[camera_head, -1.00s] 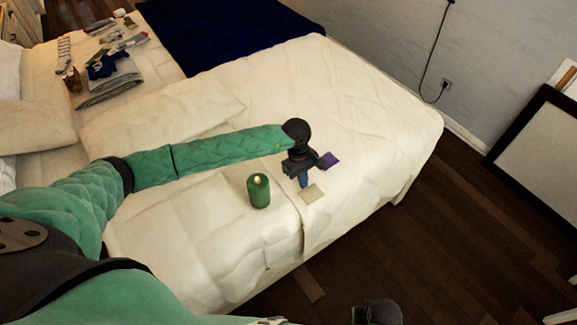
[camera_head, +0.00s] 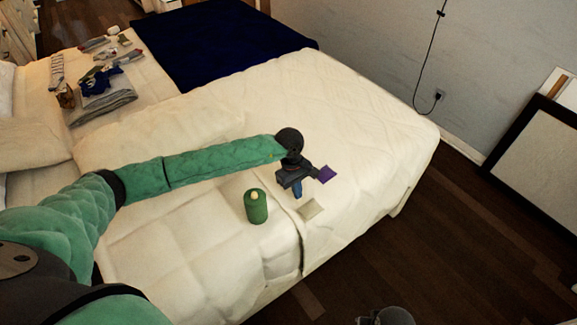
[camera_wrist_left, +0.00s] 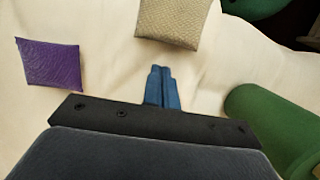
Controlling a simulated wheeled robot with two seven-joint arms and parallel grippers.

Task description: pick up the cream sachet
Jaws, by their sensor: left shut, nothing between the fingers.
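The cream sachet (camera_head: 310,209) lies flat on the bed near its front edge, right of the green candle. In the left wrist view the cream sachet (camera_wrist_left: 173,22) shows at the top, with a woven texture, partly cut off by the frame. My left gripper (camera_head: 297,190) is shut and empty, above the bed just behind the sachet. Its blue fingertips (camera_wrist_left: 161,88) are together in the left wrist view, pointing toward the sachet and apart from it in the picture. My right gripper's fingers are not visible.
A purple sachet (camera_head: 327,173) lies just right of my left gripper. A green candle (camera_head: 256,207) stands to its left. Folded clothes (camera_head: 104,104) and small items lie at the far left of the bed. A dark blue blanket (camera_head: 215,45) covers the back. The bed's right side is clear.

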